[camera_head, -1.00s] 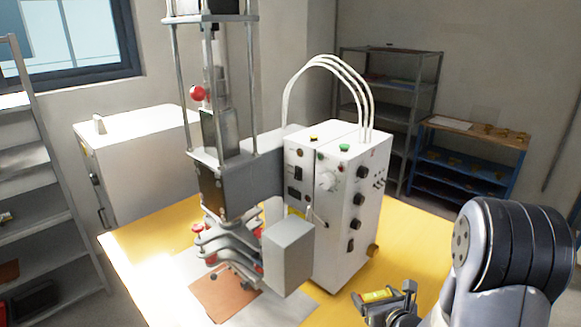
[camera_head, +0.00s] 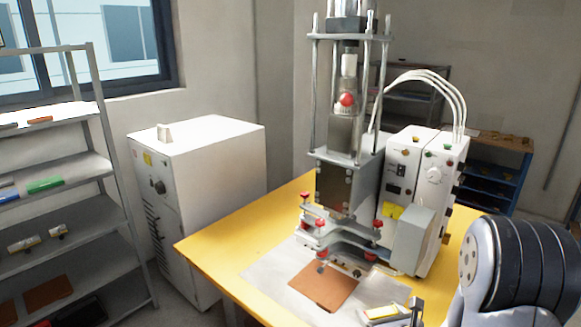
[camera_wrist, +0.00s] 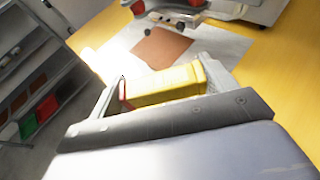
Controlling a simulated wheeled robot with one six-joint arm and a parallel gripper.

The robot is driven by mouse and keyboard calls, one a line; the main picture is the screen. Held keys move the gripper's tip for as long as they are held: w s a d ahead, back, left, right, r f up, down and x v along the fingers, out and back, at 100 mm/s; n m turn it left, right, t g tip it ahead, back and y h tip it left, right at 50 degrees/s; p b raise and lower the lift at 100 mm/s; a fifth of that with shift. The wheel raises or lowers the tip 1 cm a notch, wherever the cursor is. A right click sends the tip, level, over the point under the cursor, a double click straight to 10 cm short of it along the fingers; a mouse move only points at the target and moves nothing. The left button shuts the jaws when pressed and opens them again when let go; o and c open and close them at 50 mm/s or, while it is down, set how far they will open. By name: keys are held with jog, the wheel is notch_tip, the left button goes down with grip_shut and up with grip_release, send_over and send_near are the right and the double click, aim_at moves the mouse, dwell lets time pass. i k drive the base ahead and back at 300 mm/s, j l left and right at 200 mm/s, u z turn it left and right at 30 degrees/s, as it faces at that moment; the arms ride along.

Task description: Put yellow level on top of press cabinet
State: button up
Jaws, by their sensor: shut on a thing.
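The yellow level (camera_wrist: 165,84) is between the two fingers of my gripper (camera_wrist: 163,88) in the wrist view, and the gripper is shut on it. In the head view the yellow level (camera_head: 382,312) and my gripper (camera_head: 396,316) show at the bottom edge, over the front of the yellow table. A white control cabinet (camera_head: 408,165) with knobs and hoses stands on the table beside the press (camera_head: 340,150). A larger white cabinet (camera_head: 215,165) stands on the floor at the left, with a small pale object on its top. I cannot tell which one is the press cabinet.
The yellow table (camera_head: 235,250) bears the press and a brown sheet (camera_head: 324,287) on a grey mat. A metal shelf rack (camera_head: 75,190) with several small items stands at the left. A blue shelf (camera_head: 492,180) is at the back right. The larger white cabinet's top is mostly free.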

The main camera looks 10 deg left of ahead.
aim_at(174, 148)
jog(key=i+j, duration=0.1)
jog(key=j, duration=0.65)
jog(key=i+j+z, duration=0.15)
jog(key=j, duration=1.3)
jog(key=i+j, duration=0.2)
jog(key=j, duration=0.15)
jog(key=i+j+z, duration=0.1)
jog(key=i+j, duration=0.3)
jog(key=j, duration=0.3)
jog(key=i+j+z, duration=0.1)
jog(key=j, duration=0.25)
jog(key=i+j, duration=0.55)
jog(key=i+j+z, duration=0.1)
jog(key=i+j, duration=0.15)
jog(key=j, duration=0.25)
